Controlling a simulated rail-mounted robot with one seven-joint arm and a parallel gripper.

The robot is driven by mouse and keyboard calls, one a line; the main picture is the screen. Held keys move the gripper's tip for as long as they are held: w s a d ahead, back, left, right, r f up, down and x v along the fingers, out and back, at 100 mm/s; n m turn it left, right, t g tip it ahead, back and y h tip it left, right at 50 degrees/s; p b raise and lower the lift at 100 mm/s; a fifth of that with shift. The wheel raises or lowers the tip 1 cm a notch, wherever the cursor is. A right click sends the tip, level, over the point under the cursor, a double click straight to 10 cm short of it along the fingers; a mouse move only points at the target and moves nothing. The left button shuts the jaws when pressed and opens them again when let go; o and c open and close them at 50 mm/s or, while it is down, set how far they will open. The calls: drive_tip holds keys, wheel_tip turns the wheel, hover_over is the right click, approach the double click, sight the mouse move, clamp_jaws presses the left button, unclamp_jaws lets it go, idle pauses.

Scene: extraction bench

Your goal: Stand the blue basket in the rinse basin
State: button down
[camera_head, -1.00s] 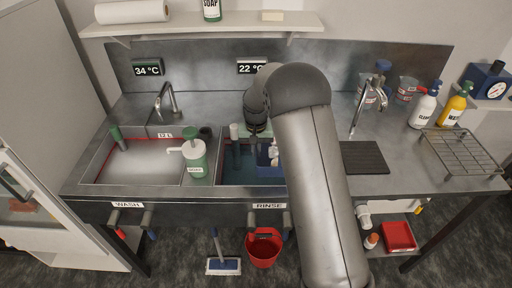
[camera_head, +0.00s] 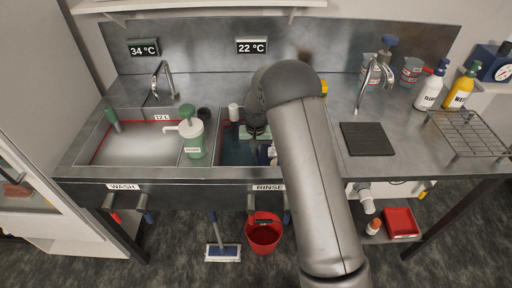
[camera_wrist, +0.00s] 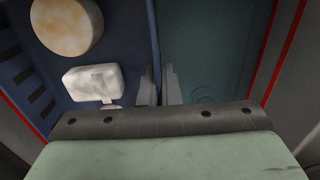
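The blue basket (camera_wrist: 62,112) fills the left half of the wrist view. It holds a round tan-topped item (camera_wrist: 67,24) and a white block-like item (camera_wrist: 92,83). My gripper (camera_wrist: 159,86) has its two fingers close together, one on each side of the basket's thin wall. In the head view my gripper (camera_head: 256,140) is low over the rinse basin (camera_head: 232,153); my arm hides most of the basket. In the wrist view a teal basin floor (camera_wrist: 208,45) lies right of the basket, with red lines at both sides.
The wash basin (camera_head: 140,148) is at left. A green pump bottle (camera_head: 194,140) stands between the basins, and a white-capped item (camera_head: 234,112) is near the rinse basin's back. A tap (camera_head: 374,78) and dark mat (camera_head: 367,139) are at right. A red bucket (camera_head: 263,235) is below.

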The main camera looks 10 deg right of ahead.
drive_tip(key=shift+f+b, duration=3.45)
drive_tip(key=shift+f, duration=1.25)
drive_tip(key=c, duration=1.2)
unclamp_jaws()
drive_tip(key=shift+o, duration=0.2)
wheel_tip(320, 180, up, 16)
drive_tip(key=p, duration=0.7)
drive_tip(key=shift+f+p, duration=0.2)
drive_tip(key=shift+p, duration=0.2)
drive_tip(key=shift+r, duration=0.2)
